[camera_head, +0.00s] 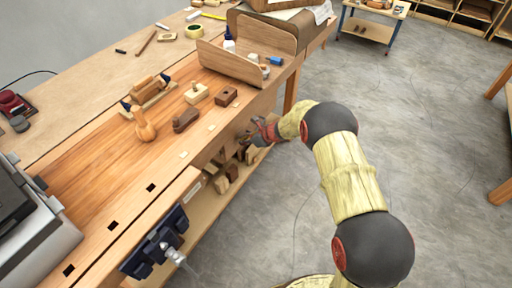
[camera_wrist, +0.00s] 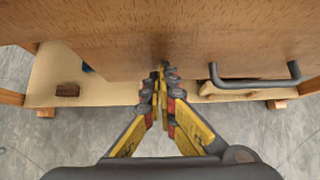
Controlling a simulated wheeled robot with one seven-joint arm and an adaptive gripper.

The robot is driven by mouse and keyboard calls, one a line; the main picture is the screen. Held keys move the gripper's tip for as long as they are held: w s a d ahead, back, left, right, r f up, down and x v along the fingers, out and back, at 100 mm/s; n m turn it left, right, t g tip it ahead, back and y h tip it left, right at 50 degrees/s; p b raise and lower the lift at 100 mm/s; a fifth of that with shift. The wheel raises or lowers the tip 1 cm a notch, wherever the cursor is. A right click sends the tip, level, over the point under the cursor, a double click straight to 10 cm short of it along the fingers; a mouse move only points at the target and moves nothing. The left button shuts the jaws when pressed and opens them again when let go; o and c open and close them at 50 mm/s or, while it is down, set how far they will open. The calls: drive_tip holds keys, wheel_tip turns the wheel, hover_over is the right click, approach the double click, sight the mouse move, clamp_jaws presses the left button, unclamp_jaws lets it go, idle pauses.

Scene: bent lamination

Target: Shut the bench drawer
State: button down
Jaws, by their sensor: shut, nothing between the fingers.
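The bench drawer shows its wooden front (camera_wrist: 200,52) across the upper part of the wrist view. A dark bar handle (camera_wrist: 256,82) is on its right side. My gripper (camera_wrist: 163,72) is shut and empty, with its fingertips at the lower part of the front, left of the handle. The tips are at or very near the wood; I cannot tell if they touch. In the head view my gripper (camera_head: 250,133) is at the bench's floor-facing side, and my arm partly hides the drawer. How far the drawer stands open is not clear.
The workbench top (camera_head: 95,180) holds wooden planes, a mallet (camera_head: 143,123) and a bent wooden piece (camera_head: 230,64). A dark vise (camera_head: 155,245) juts from the bench's near side. A lower shelf (camera_wrist: 110,92) lies beneath. The concrete floor (camera_head: 430,130) to the right is largely clear.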

drive_tip(key=shift+w+a, duration=0.95)
drive_tip(key=shift+a, duration=0.25)
drive_tip(key=shift+r, duration=0.1)
